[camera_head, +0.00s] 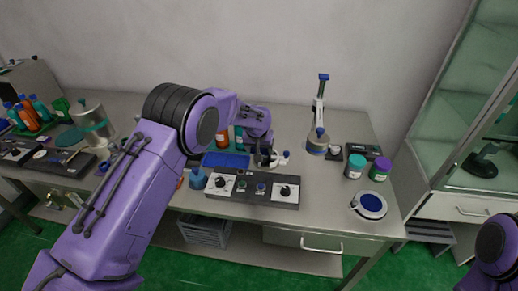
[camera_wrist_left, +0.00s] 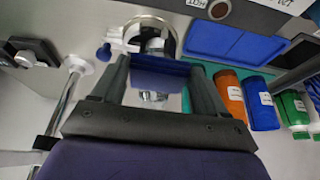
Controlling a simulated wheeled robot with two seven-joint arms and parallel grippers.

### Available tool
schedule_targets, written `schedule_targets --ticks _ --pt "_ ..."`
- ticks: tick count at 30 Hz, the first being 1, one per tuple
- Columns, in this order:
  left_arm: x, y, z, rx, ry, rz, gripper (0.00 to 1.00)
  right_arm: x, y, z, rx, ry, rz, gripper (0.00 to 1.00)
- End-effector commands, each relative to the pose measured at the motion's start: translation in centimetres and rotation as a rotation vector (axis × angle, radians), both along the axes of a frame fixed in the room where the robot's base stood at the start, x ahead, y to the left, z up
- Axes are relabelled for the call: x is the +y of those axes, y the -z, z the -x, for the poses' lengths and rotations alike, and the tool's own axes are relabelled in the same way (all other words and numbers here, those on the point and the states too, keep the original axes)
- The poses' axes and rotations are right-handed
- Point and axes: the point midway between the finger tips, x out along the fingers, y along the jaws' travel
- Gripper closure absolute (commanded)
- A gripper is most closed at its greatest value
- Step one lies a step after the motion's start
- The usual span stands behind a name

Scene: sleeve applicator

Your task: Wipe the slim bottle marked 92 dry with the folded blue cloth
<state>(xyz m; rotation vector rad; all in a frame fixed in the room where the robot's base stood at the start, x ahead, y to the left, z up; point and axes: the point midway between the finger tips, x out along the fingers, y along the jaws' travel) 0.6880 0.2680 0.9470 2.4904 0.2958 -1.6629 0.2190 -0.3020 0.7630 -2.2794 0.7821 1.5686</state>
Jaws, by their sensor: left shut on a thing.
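My left gripper (camera_wrist_left: 160,80) is shut on a dark blue flat piece (camera_wrist_left: 160,64) that spans its two fingers; it looks like the folded blue cloth. Behind it in the wrist view is a round shiny metal part. In the head view the left gripper (camera_head: 264,158) is above the table, behind the control box, and its hold is too small to make out. Orange (camera_wrist_left: 229,95), blue (camera_wrist_left: 260,104) and green (camera_wrist_left: 293,110) bottles stand right of the fingers in the wrist view. I cannot read a 92 on any of them. My right gripper is out of view.
A bright blue two-part flat panel (camera_head: 226,160) lies left of the gripper. The control box with knobs (camera_head: 253,190) is at the front edge. Teal (camera_head: 355,166) and purple-lidded (camera_head: 379,169) jars and a round blue-topped dish (camera_head: 369,205) stand right. Clear table lies between.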

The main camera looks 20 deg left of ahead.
Motion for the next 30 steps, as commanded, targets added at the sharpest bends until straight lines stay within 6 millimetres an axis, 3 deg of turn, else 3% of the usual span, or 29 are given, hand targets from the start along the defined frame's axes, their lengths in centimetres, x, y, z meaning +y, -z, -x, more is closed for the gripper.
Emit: schedule_targets --ticks 30 --pt "0.4 0.0 -1.5 0.0 -0.001 0.0 0.56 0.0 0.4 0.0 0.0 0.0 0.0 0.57"
